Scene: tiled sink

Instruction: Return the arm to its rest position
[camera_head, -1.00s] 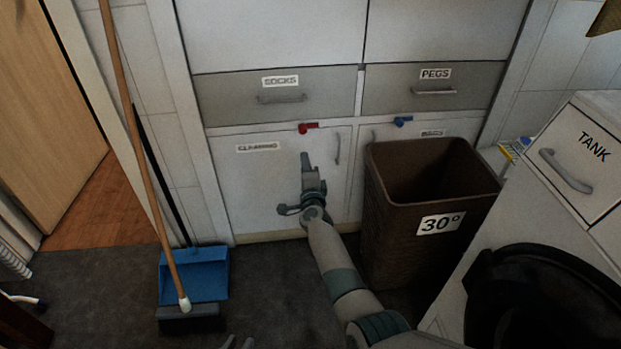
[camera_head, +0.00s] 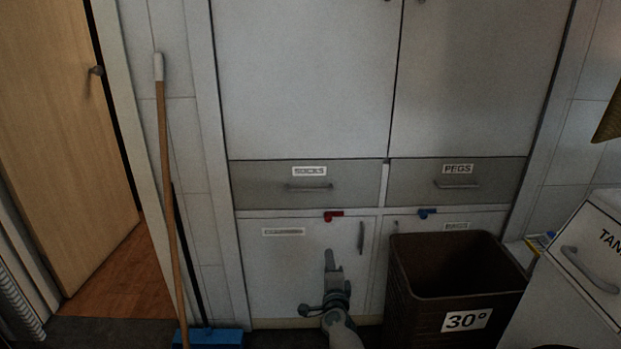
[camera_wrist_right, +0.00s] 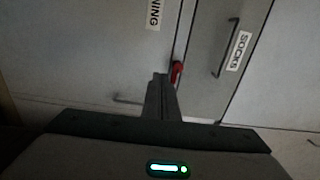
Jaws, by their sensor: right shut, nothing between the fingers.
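My right gripper (camera_head: 330,262) is in front of the lower left cabinet door labelled CLEANING (camera_head: 290,270), below the red latch (camera_head: 333,216). Its fingers are together and hold nothing. In the right wrist view the closed fingers (camera_wrist_right: 160,80) point toward the cabinet front, with the red latch (camera_wrist_right: 177,72) just beyond the tips. I cannot tell the exact gap to the door. My left gripper does not show in the head view now.
A brown bin (camera_head: 455,290) marked 30° stands right of my right arm. A white TANK unit (camera_head: 570,270) is at the far right. SOCKS (camera_head: 310,186) and PEGS (camera_head: 457,184) drawers are closed.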

